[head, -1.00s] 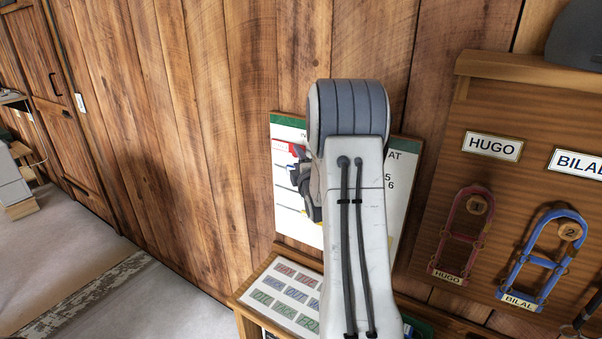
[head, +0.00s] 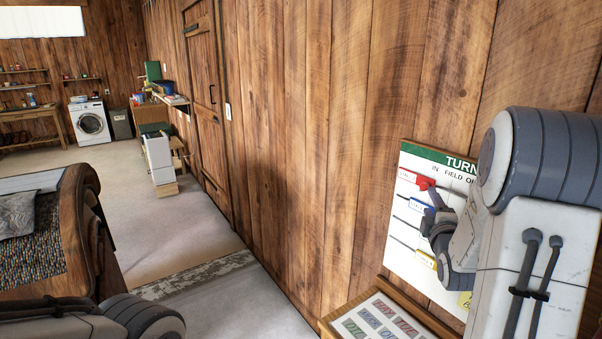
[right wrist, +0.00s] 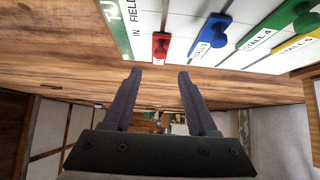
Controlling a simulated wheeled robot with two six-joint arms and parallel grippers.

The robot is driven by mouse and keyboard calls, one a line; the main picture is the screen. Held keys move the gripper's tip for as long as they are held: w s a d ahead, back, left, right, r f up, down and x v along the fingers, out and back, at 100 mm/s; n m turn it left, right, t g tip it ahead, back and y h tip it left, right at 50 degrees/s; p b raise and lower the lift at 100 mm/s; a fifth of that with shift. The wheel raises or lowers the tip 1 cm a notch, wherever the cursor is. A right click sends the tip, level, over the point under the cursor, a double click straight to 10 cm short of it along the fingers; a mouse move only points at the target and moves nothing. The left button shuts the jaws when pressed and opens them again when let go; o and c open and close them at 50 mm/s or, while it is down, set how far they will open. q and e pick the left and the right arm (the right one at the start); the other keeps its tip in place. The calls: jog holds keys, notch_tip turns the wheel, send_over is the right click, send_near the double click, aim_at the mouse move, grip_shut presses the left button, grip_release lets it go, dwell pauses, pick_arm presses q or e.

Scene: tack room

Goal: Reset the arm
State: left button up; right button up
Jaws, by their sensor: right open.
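My right arm reaches in from the right of the head view, in front of the white turnout board (head: 409,181) on the wood wall. Its dark gripper (head: 432,214) is beside the board's coloured tags, partly covered by the arm. In the right wrist view the gripper (right wrist: 159,72) has its two fingers apart with nothing between them. A red tag (right wrist: 161,46) and a blue tag (right wrist: 211,35) show on the board just beyond the fingertips. Part of my left arm shows at the bottom left of the head view; its gripper does not.
A ledge with a lettered card (head: 375,322) is below the board. A wooden rack with a dark woven pad (head: 35,242) stands at the left. Open floor (head: 205,290) lies between. A door (head: 205,110), white cabinet (head: 160,158) and washing machine (head: 91,122) are farther back.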

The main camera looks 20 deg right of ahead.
jog(key=w+a+f+m+g+y, duration=0.1)
jog(key=w+a+f+g+y, duration=0.2)
jog(key=a, duration=1)
jog(key=s+a+f+m+g+y, duration=0.1)
jog(key=s+a+f+g+y, duration=0.15)
jog(key=a, duration=0.65)
jog(key=s+a+f+m+g+y, duration=0.1)
jog(key=s+a+f+y, duration=0.15)
jog(key=a, duration=0.65)
jog(key=s+a+f+m+g+y, duration=0.15)
jog(key=s+a+g, duration=0.25)
jog(key=s+a, duration=0.5)
jog(key=s+a+g, duration=0.1)
jog(key=s+g, duration=0.1)
jog(key=s, duration=0.6)
jog(key=s+a+f+g, duration=0.1)
jog(key=s+a+g, duration=0.1)
jog(key=s, duration=0.7)
jog(key=shift+s+a+f+m+g, duration=0.25)
jog(key=shift+m+g, duration=0.2)
jog(key=shift+g, duration=0.3)
jog(key=shift+d, duration=0.1)
